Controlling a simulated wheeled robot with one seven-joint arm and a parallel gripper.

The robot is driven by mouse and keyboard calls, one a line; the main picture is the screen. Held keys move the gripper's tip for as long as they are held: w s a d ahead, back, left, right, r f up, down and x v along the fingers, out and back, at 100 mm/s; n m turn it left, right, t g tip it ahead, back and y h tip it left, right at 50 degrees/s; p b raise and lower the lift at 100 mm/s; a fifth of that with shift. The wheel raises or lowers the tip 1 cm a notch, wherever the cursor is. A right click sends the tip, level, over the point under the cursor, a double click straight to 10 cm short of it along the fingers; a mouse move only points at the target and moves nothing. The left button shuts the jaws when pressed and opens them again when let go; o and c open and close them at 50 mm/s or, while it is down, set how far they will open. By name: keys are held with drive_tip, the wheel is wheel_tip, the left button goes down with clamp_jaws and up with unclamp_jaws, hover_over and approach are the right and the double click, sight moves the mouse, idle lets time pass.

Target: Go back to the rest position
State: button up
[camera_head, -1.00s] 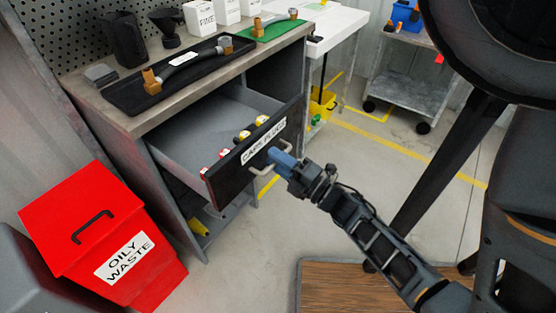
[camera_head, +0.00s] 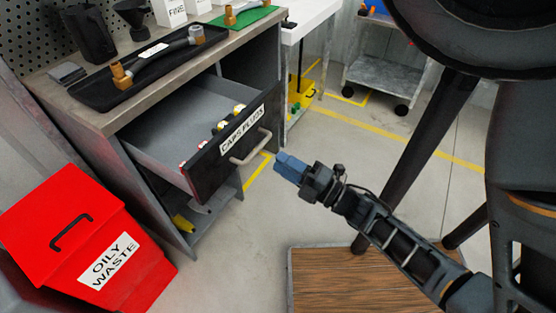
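My gripper (camera_head: 284,167) has blue fingers and stands in free air to the right of the open drawer. It is apart from the drawer's handle (camera_head: 251,147), with a small gap between them. Its fingertips look close together, but the view is too small to tell whether they are open or shut. I see nothing held in it. The drawer (camera_head: 187,112), labelled CAPS PLUGS, is pulled out of the grey workbench (camera_head: 95,113). Several small red, yellow and white caps lie along the inside of its front.
A red OILY WASTE bin (camera_head: 88,240) stands at lower left. A black tray (camera_head: 100,88) with a hose lies on the bench. A wooden platform (camera_head: 340,285) is below my arm. A grey cart (camera_head: 385,72) stands at the back. The floor right of the drawer is clear.

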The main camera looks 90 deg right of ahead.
drive_tip(key=shift+r, duration=0.1)
drive_tip(key=w+a+r+m+g+y+p, duration=0.1)
drive_tip(key=a+r+m+y+p, duration=0.1)
drive_tip(key=a+r+m+y, duration=0.3)
drive_tip(key=w+a+r+m+g+y+p, duration=0.1)
drive_tip(key=a+r+m+y+p, duration=0.2)
drive_tip(key=a+r, duration=1)
drive_tip(key=a+m+y, duration=0.2)
drive_tip(key=a+m, duration=0.1)
drive_tip(key=a, duration=0.3)
drive_tip(key=shift+w+a+m+g+p, duration=0.3)
